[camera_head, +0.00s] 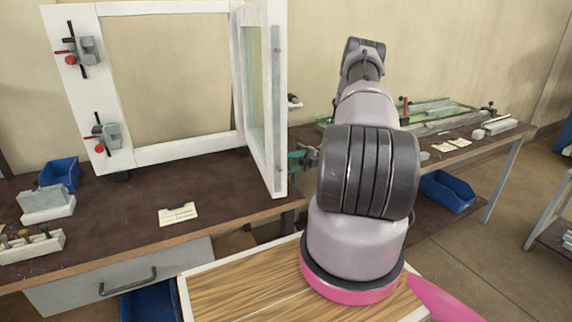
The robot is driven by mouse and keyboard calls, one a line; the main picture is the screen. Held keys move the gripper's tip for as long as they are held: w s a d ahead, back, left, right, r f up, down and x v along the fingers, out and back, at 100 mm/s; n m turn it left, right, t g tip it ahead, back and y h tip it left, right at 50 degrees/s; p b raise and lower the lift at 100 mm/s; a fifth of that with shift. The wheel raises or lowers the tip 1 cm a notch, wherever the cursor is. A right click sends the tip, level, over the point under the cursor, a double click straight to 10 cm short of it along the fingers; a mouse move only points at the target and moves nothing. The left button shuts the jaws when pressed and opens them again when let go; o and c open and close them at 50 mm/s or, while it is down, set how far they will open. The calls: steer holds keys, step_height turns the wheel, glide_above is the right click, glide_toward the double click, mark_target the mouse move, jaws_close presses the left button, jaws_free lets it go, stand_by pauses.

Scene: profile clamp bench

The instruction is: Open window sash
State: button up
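The window sash (256,95) is a white-framed glass panel standing swung out from the right side of the white window frame (168,9). Its free edge faces me. A small dark-and-light handle-like part (294,101) shows just right of that edge. My arm rises in front of the right side of the picture and hides much behind it. A small dark and teal part shows between the sash's lower edge and my arm; I cannot tell whether it belongs to my gripper. The fingertips cannot be made out, nor any contact with the sash.
Two red-handled clamps (86,49) (106,132) sit on the frame's left post. The dark bench (120,225) carries a blue bin (60,174), grey blocks (46,203) and a paper card (178,214). A second bench (470,149) with profiles stands right.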

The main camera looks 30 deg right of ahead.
steer(key=v, duration=1.1)
stand_by(0.4)
